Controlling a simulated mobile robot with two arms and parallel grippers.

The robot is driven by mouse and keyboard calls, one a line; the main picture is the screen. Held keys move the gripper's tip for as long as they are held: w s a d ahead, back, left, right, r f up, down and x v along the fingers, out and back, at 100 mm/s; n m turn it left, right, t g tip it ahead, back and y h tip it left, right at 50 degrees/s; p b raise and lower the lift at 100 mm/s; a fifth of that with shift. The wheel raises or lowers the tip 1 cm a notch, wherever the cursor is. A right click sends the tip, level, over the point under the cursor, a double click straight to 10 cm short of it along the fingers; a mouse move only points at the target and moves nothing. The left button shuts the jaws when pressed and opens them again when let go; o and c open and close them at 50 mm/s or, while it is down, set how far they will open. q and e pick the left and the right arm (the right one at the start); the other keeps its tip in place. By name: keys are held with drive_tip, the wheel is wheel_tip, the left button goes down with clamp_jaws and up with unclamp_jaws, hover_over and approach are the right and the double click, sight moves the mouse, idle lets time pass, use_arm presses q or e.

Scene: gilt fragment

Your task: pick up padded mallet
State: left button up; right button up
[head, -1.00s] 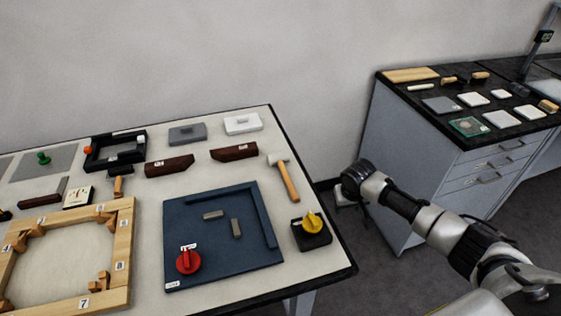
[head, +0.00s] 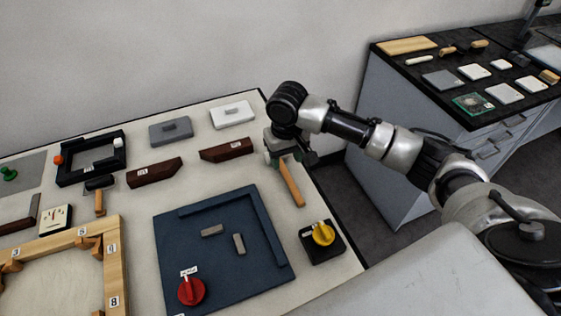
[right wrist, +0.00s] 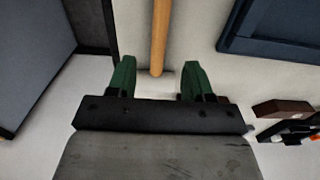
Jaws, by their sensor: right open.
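A mallet (head: 291,183) with a light wooden handle, which I take for the padded mallet, lies near the table's right edge. Its head is mostly hidden by my right gripper (head: 284,154) in the head view. In the right wrist view its handle (right wrist: 160,35) runs down between the two green fingers of my right gripper (right wrist: 158,66), with a pale part of the head (right wrist: 155,86) partly showing. The gripper is open, with a gap on either side of the handle. Height above the table is hard to judge. My left gripper is not in view.
A smaller dark-headed tool (head: 100,195) lies further left. A cabinet (head: 400,140) stands right.

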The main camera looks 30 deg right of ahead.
sight(285, 170)
drive_tip(key=shift+f, duration=0.4)
drive_tip(key=shift+w+f, duration=0.15)
drive_tip(key=shift+f, duration=0.15)
wheel_tip(285, 170, down, 4)
drive_tip(key=shift+w+d+f+p, duration=0.15)
drive_tip(key=shift+f+p, duration=0.1)
drive_tip(key=shift+p, duration=0.15)
drive_tip(key=shift+f, duration=0.15)
drive_tip(key=shift+c, duration=0.8)
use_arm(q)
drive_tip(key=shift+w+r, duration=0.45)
use_arm(e)
clamp_jaws()
